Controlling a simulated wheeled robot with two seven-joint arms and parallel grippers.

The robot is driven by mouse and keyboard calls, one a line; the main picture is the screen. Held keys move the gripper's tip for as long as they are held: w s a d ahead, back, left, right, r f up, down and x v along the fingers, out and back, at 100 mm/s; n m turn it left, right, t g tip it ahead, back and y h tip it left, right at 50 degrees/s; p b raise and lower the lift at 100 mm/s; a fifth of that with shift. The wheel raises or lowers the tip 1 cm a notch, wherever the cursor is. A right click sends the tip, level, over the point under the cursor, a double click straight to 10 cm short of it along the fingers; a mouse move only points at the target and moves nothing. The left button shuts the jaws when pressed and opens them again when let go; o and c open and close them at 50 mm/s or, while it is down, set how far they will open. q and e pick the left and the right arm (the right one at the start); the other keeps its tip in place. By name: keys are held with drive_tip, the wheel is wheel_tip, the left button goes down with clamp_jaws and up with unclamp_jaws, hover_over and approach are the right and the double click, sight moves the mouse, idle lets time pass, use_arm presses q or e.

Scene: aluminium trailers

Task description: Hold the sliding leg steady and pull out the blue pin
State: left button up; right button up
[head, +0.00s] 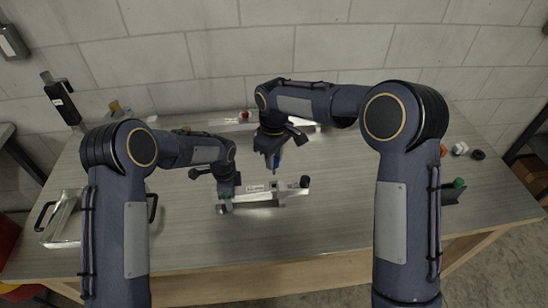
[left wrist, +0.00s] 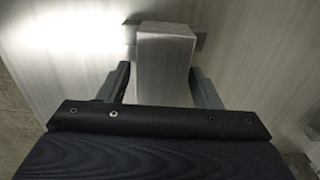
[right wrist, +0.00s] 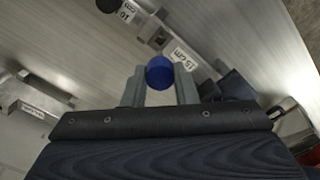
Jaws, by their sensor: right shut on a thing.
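The sliding leg (left wrist: 165,60) is a silver square bar, seen end-on in the left wrist view. My left gripper (left wrist: 160,78) has one finger on each side of it; I cannot tell whether both touch. In the head view, my left gripper (head: 226,197) is low at the left end of the silver rail assembly (head: 294,193). The blue pin (right wrist: 160,72) is between the fingers of my right gripper (right wrist: 160,88), which is shut on it. In the head view, my right gripper (head: 273,160) is above the rail assembly; the blue pin (head: 276,162) shows below it.
A metal tray (head: 62,222) with black handles is at the table's left. Small coloured parts, including a white one (head: 460,148), lie at the right. A longer silver rail (head: 215,124) lies at the back. The front middle of the table (head: 280,240) is clear.

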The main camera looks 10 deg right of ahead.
use_arm(q)
wheel_tip(320, 180, up, 12)
idle(0.7)
